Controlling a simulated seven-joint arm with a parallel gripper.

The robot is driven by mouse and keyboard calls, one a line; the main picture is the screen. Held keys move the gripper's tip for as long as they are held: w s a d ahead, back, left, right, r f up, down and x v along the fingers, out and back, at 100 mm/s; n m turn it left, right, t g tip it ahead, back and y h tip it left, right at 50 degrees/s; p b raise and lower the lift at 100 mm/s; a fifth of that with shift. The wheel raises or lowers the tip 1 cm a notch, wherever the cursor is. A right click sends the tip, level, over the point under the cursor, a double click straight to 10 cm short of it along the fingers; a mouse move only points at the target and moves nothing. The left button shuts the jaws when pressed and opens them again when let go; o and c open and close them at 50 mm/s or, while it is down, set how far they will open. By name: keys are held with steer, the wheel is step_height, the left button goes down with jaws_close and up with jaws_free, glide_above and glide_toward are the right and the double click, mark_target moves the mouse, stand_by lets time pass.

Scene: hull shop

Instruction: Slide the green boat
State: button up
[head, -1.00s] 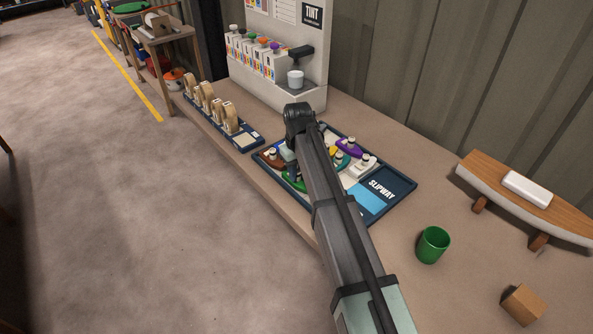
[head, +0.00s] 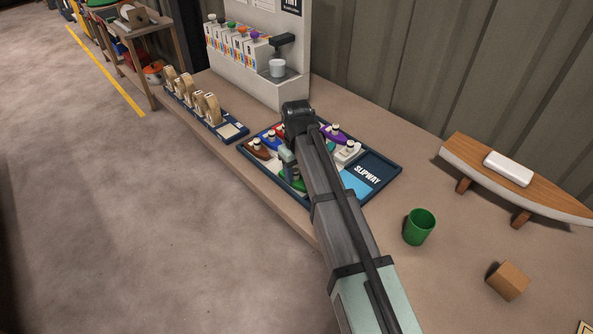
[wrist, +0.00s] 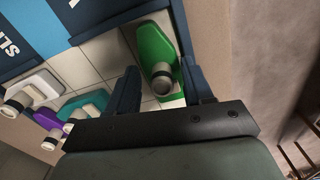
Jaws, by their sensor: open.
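The green boat (wrist: 156,52) lies on the light tiled part of the slipway tray, its round grey and white top piece towards my gripper. In the head view only part of the green boat (head: 289,182) shows beside my arm. My gripper (wrist: 160,82) is open, with one finger on each side of the boat's near end. I cannot tell whether a finger touches it. In the head view my arm hides most of the gripper. The tray (head: 386,186) has a dark blue rim, a pale blue strip and a "SLIPWAY" panel.
Other boats share the tray: a purple one (head: 333,134), a white one (head: 348,152), a brown one (head: 259,149) and more. A green cup (head: 418,228), a wooden block (head: 508,281) and a model hull (head: 515,180) stand to the right.

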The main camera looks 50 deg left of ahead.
mark_target(297, 170)
step_height(297, 170, up, 14)
stand_by(0.7)
steer(key=shift+f, duration=0.1)
stand_by(0.4)
